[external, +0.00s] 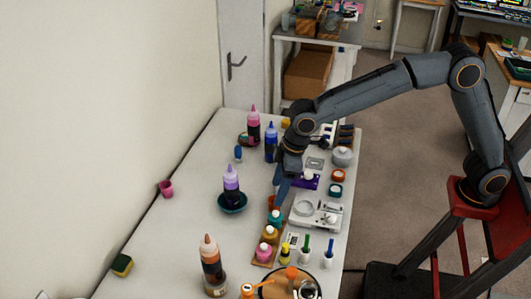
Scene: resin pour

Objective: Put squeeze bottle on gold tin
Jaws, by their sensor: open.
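Several squeeze bottles with pointed caps stand upright on the white table. They are a pink-capped one (254,127), a blue one (270,143), a purple one (231,184) in a dark teal dish and an orange-brown one (211,263) at the front. I cannot tell which one the task names. A small gold-coloured container (270,236) stands near the table's middle front; I cannot tell for sure that it is the gold tin. My gripper (280,196) is open and points down, right of the purple bottle and behind the gold-coloured container. Its fingers partly hide an orange item.
A white scale-like device (316,213) and small jars line the table's right side, with a grey lidded pot (342,157) behind. A pink cup (166,188) and a yellow-green sponge (122,265) lie left. The table's left middle is mostly clear.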

